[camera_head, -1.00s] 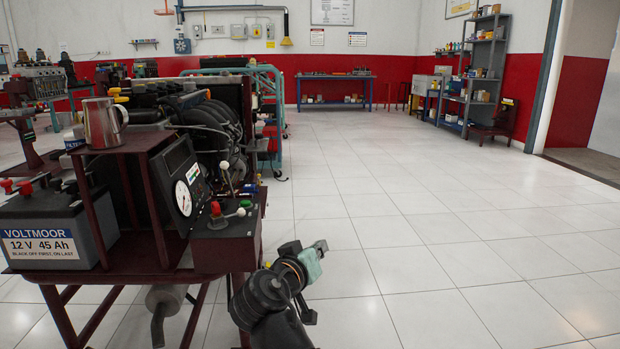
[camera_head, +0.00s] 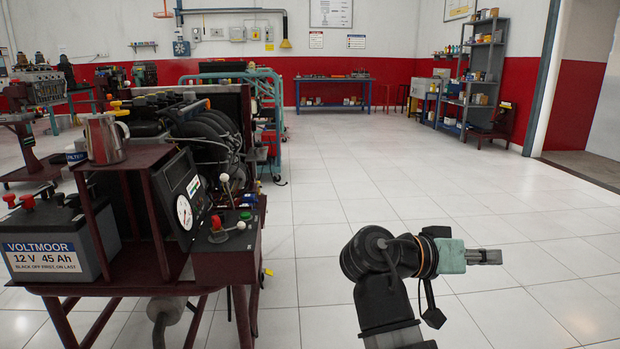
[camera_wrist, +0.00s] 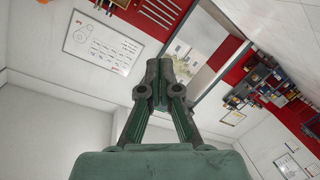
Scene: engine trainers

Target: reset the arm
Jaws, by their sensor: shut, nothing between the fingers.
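My gripper (camera_head: 489,257) is at the lower right of the head view, at the end of my dark arm. It points to the right, over open floor and clear of the engine trainer (camera_head: 160,160) on the left. In the wrist view my gripper (camera_wrist: 163,68) has its two fingers together at the tips. It is shut and empty. Behind it are walls, a whiteboard and a shelf, seen tilted.
On the trainer's stand are a battery (camera_head: 50,245), a metal jug (camera_head: 104,139) and a control box with a red knob (camera_head: 217,222). A blue workbench (camera_head: 333,80) and a shelf unit (camera_head: 483,75) stand far back. The tiled floor (camera_head: 400,170) between is clear.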

